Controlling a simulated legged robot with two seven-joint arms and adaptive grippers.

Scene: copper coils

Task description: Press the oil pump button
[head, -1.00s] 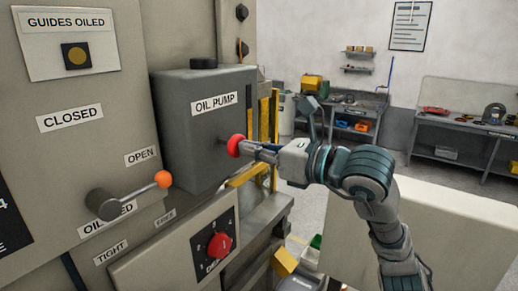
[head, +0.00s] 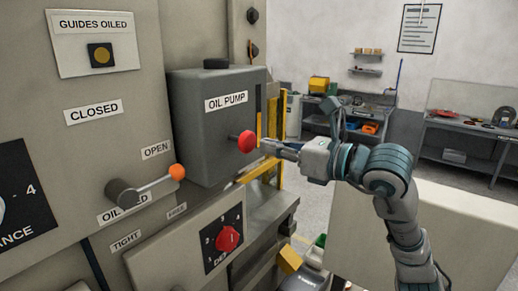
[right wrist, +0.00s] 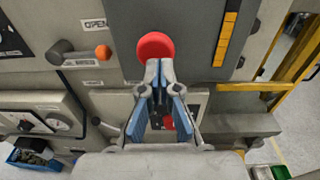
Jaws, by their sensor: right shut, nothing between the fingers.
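The oil pump button is a red round knob (head: 247,141) on a short stem on the grey box (head: 205,130) labelled OIL PUMP. It also shows in the right wrist view (right wrist: 155,46), just beyond the fingertips. My right gripper (head: 265,146) is shut and empty, with its tips just to the right of the red button in the head view. In the right wrist view the fingertips (right wrist: 159,64) meet at the button's lower edge; I cannot tell whether they touch it. My left gripper is not in view.
A lever with an orange knob (head: 176,172) and a dial with a red knob (head: 228,239) sit on the machine below and left of the box. Yellow rails (head: 278,120) stand behind the button. A pale block (head: 440,230) stands at the right. Workbenches line the back wall.

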